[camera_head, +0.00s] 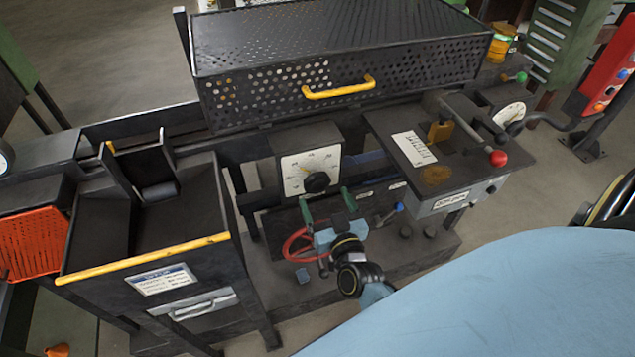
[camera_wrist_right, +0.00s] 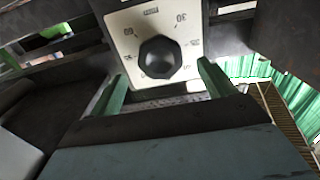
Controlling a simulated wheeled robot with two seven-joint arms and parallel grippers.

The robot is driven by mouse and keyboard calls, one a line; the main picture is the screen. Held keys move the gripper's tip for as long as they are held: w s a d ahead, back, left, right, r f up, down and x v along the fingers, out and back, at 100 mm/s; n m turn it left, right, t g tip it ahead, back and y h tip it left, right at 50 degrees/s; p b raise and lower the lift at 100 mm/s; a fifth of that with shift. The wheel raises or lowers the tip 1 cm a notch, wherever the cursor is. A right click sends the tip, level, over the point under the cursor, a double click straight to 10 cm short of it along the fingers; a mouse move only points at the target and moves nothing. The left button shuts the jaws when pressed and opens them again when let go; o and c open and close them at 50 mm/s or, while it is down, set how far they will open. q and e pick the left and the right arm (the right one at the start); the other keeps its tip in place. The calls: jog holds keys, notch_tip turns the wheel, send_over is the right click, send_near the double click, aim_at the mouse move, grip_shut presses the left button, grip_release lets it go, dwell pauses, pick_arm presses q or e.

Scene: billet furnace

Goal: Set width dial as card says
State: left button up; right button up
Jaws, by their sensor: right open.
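The width dial is a pale square plate (camera_head: 308,161) with a printed scale and a black knob (camera_head: 317,182). In the right wrist view the plate (camera_wrist_right: 183,18) and its faceted knob (camera_wrist_right: 160,57) are close, with the numbers 30 and 60 readable. My right gripper (camera_head: 327,204) is open and empty, its two green fingers pointing at the dial from in front. The knob lies beyond and between the fingertips, apart from them. A white card (camera_head: 414,149) with small, unreadable print lies on the dark table to the right. My left gripper is out of view.
A perforated black cover (camera_head: 345,58) with a yellow handle stands behind the dial. A dark bin (camera_head: 205,205) with a yellow edge and a blue-headed label (camera_head: 162,279) stands left. A red-knobbed lever (camera_head: 497,158) is right. A red ring (camera_head: 299,245) lies beside my right gripper.

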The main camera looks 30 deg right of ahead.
aim_at(318, 186)
jog(key=x, duration=0.6)
jog(key=shift+w, duration=0.1)
jog(key=shift+c, duration=0.3)
jog(key=c, duration=0.9)
